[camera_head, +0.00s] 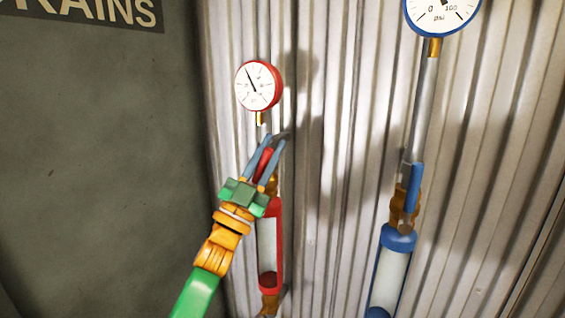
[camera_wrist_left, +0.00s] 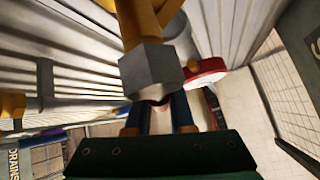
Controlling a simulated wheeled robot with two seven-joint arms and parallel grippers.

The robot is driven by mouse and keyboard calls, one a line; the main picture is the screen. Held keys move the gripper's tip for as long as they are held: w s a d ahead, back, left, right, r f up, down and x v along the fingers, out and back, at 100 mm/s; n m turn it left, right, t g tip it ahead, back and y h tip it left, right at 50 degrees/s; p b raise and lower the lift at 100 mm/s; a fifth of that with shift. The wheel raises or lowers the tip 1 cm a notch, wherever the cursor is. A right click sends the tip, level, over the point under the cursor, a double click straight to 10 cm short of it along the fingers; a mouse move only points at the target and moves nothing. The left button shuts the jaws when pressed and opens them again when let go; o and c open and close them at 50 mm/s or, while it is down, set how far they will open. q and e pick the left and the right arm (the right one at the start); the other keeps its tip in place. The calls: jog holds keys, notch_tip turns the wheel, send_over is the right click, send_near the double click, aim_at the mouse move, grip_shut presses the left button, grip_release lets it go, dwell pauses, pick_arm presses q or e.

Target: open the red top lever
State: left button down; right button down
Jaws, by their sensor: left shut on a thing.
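The red top lever (camera_head: 264,161) is on the red riser, just below the red-rimmed gauge. It points up and leans slightly right, between the two blue-grey fingers of my left gripper (camera_head: 272,145) in the head view. The left gripper is shut on the lever. In the left wrist view, my green gripper body (camera_wrist_left: 160,155) fills the bottom, and a grey fitting (camera_wrist_left: 150,72) hides most of the space ahead of the fingers. The lever is mostly hidden there. My right gripper is not in view.
A red-rimmed gauge (camera_head: 258,86) sits just above the fingers. The red sight tube (camera_head: 269,245) hangs below. To the right stand a blue lever (camera_head: 415,188), blue tube (camera_head: 391,275) and blue gauge (camera_head: 441,12). A corrugated wall (camera_head: 340,150) is close behind; a dark panel (camera_head: 90,150) is left.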

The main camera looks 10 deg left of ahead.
pick_arm(q)
jog(key=n+t+y, duration=0.1)
jog(key=n+y, duration=0.1)
jog(key=a+n+t+y, duration=0.1)
jog(key=n+y, duration=0.1)
jog(key=a+n+y, duration=0.1)
jog(key=n+y, duration=0.1)
jog(key=shift+w+n+t, duration=0.4)
jog(key=shift+w+a+n+t+y+b, duration=0.15)
jog(key=shift+a+n+y+b, duration=0.1)
jog(key=shift+n+y, duration=0.6)
jog(key=shift+w+a+n+t+y+b, duration=0.15)
jog(key=shift+a+n+y, duration=0.1)
jog(key=shift+n+y, duration=0.55)
jog(key=shift+y, duration=0.25)
jog(key=c, duration=1)
grip_release()
jog(key=shift+s, duration=0.1)
jog(key=shift+o, duration=1)
jog(key=shift+a, duration=0.15)
jog(key=shift+s+a+r, duration=0.1)
jog(key=shift+r, duration=0.05)
jog(key=b+v, duration=0.3)
jog(key=v, duration=0.4)
